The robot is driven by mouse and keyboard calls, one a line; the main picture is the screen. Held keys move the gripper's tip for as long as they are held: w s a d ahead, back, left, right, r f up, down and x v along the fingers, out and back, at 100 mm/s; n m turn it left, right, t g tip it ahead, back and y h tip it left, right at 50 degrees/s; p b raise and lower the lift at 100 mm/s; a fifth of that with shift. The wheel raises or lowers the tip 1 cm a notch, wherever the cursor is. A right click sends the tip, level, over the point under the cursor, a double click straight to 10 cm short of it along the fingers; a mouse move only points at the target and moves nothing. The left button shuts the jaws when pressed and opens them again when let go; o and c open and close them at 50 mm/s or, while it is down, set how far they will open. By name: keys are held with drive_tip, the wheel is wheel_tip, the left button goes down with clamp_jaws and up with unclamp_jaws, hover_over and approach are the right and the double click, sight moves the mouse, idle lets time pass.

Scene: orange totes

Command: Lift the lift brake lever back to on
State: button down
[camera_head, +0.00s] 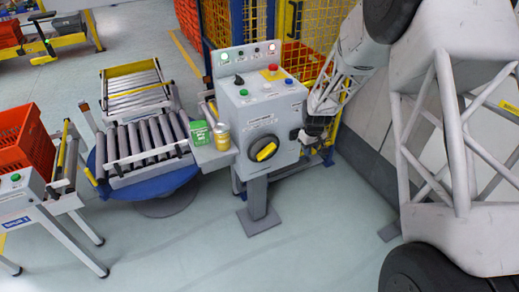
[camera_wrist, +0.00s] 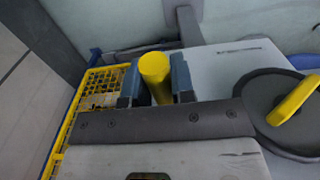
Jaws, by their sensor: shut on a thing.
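The brake lever's yellow round grip (camera_wrist: 155,72) stands between the two blue-grey fingers of my gripper (camera_wrist: 157,88) in the wrist view. The gripper is shut on it. In the head view my gripper (camera_head: 312,134) is at the right side of the grey control console (camera_head: 265,115). The lever is mostly hidden there behind the gripper, so its angle is hard to tell. A black rotary knob with a yellow bar (camera_head: 264,149) is on the console's front face; it also shows at the right of the wrist view (camera_wrist: 292,100).
The console top has a red button on yellow (camera_head: 272,71), a blue button and lamps. A side shelf holds a green box (camera_head: 198,133) and a yellow can (camera_head: 222,136). Yellow mesh fencing (camera_head: 300,65) stands behind. Roller conveyors (camera_head: 150,140) are at left. Floor in front is clear.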

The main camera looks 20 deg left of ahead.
drive_tip(key=shift+a+r, duration=0.1)
drive_tip(key=shift+r, duration=0.05)
drive_tip(key=shift+w+a+r, duration=0.15)
drive_tip(key=shift+w+r, duration=0.05)
drive_tip(key=shift+r, duration=0.55)
drive_tip(key=shift+a+r, duration=0.1)
drive_tip(key=shift+r, duration=0.2)
idle(0.4)
drive_tip(key=shift+w+a+r, duration=0.25)
drive_tip(key=shift+w+r, duration=0.05)
drive_tip(key=shift+r, duration=0.35)
drive_tip(key=shift+w+a+r, duration=0.1)
drive_tip(key=shift+r, duration=0.05)
drive_tip(key=shift+w+a+r, duration=0.3)
drive_tip(key=shift+w+r, duration=0.05)
drive_tip(key=shift+r, duration=0.25)
idle(0.4)
